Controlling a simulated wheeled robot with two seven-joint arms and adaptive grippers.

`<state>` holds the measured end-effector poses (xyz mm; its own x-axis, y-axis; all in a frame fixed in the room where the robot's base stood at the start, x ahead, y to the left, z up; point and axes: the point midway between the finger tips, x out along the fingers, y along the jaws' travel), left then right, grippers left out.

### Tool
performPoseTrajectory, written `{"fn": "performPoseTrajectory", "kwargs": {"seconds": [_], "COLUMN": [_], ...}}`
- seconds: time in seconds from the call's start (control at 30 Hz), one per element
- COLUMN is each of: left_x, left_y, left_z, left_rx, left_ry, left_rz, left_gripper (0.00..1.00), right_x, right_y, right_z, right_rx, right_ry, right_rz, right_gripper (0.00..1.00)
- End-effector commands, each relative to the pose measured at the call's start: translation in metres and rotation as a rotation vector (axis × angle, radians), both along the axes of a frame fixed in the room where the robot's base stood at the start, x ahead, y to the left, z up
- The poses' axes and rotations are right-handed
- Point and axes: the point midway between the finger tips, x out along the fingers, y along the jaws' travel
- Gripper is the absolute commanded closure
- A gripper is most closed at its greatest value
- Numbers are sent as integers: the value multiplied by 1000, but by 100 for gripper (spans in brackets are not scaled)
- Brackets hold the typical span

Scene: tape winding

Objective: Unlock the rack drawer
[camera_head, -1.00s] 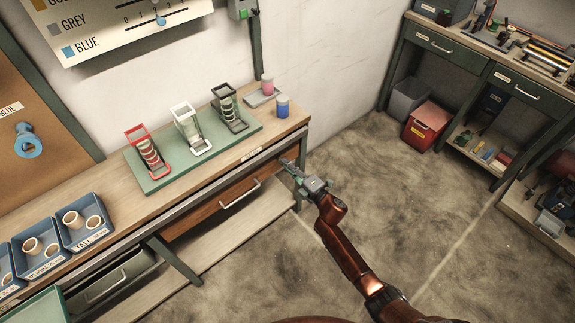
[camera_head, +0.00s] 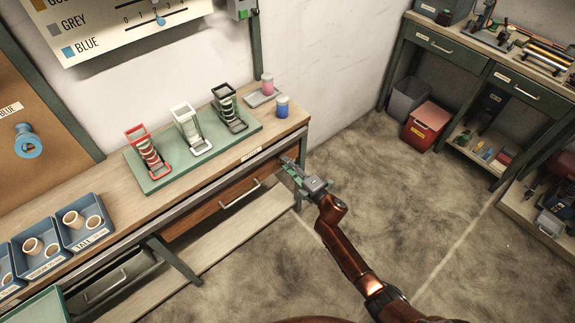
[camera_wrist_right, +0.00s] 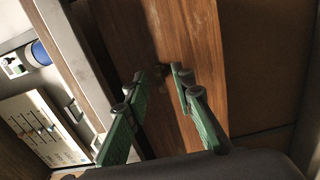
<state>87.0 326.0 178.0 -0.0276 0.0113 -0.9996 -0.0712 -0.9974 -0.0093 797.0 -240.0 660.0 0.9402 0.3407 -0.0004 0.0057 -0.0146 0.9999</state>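The rack drawer (camera_head: 212,206) has a brown wooden front with a metal bar handle (camera_head: 240,193), under the workbench top, and looks shut. Its wood front also fills the middle of the right wrist view (camera_wrist_right: 190,30). My right gripper (camera_head: 289,167) is at the right end of the drawer. In the wrist view its two green fingers (camera_wrist_right: 160,74) are apart and point at the wood. A small dark fitting (camera_wrist_right: 161,82) shows dimly between the fingertips; I cannot tell whether they touch it. My left gripper is in neither view.
A green leg (camera_head: 301,175) is close to my right gripper.

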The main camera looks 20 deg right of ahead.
Motion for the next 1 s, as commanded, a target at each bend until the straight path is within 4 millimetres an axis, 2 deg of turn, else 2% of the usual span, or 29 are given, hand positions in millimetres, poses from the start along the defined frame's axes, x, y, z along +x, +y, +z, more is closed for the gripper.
{"fn": "performPoseTrajectory", "kwargs": {"seconds": [0.17, 0.6, 0.8, 1.0], "left_x": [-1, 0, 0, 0], "left_y": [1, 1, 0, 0], "left_z": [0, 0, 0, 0], "left_rx": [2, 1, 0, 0], "left_ry": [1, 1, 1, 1], "left_rz": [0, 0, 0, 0], "left_gripper": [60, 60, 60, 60], "right_x": [-12, -92, -110, -113], "right_y": [-5, -34, -41, -42], "right_z": [-1, -1, -1, 0], "right_rx": [-2, -1, 0, 0], "right_ry": [0, 2, 1, 0], "right_rz": [-1, -1, -1, 0], "right_gripper": [77, 77, 77, 77]}}
